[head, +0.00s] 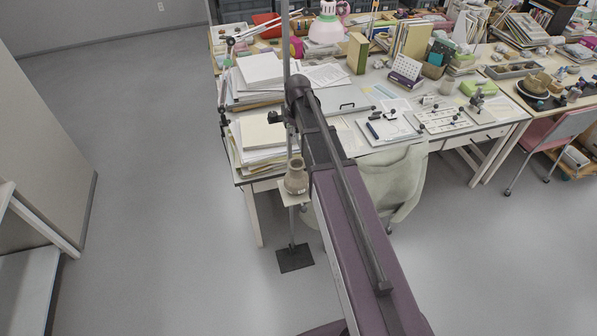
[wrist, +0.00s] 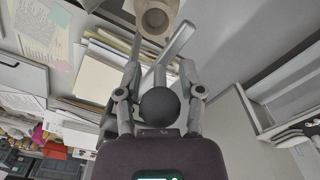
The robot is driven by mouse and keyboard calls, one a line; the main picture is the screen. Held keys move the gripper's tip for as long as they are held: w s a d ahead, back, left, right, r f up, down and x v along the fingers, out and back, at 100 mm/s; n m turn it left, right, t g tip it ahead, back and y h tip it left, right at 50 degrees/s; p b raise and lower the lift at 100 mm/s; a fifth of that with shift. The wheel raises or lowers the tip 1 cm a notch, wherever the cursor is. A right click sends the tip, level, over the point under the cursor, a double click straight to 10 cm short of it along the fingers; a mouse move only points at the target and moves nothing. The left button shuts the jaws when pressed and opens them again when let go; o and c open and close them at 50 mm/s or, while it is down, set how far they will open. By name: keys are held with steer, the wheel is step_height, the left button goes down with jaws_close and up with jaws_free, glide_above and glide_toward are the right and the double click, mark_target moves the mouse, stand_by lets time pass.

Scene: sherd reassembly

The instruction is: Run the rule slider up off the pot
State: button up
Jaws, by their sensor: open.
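The brown pot (head: 296,177) stands upright on a small pale plate on the tall rule stand (head: 286,50). In the wrist view the pot's round mouth (wrist: 156,20) shows at the top, beyond my fingertips. A dark clamp-like part (head: 275,117), seemingly the slider, sits on the upright above the pot, partly hidden by my arm. My gripper (wrist: 159,68) is open, fingers either side of a dark round knob (wrist: 158,107) and a grey bar (wrist: 176,42). Whether a finger touches the knob or bar, I cannot tell.
The stand's dark square base (head: 295,258) rests on the floor. A cluttered white desk (head: 350,140) with paper stacks (head: 262,140) is close behind it. A chair with a pale cloth (head: 395,180) stands to the right. The floor at left (head: 150,200) is clear.

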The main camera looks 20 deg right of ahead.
steer(key=shift+f+b, duration=5.9)
steer(key=shift+f, duration=0.05)
step_height(320, 180, up, 14)
steer(key=p, duration=1.4)
steer(key=shift+r, duration=0.1)
steer(key=shift+s, duration=0.1)
steer(key=s+a+f+m+b, duration=0.2)
steer(key=s+f+b, duration=0.3)
steer(key=s, duration=0.4)
steer(key=s+a+f+m+b, duration=0.3)
steer(key=s+f+m+b, duration=0.1)
steer(key=s, duration=0.6)
steer(key=shift+a+f+m+b, duration=0.15)
steer(key=shift+f+m+b, duration=0.25)
steer(key=shift+f+b, duration=0.4)
steer(key=w+d+r+n+p, duration=0.1)
steer(key=w+r+n+p, duration=0.1)
steer(key=w+r+p, duration=0.2)
steer(key=w+d+r+n+p, duration=0.2)
steer(key=w+r+p, duration=0.1)
steer(key=w, duration=0.5)
steer(key=w+d+r+n+p, duration=0.2)
steer(key=w+r+p, duration=0.2)
steer(key=w, duration=0.2)
steer(key=shift+w+r+n+p, duration=0.3)
steer(key=shift+w+p, duration=0.1)
steer(key=shift+w+d, duration=0.15)
steer(key=shift+w, duration=0.1)
steer(key=shift+f, duration=0.15)
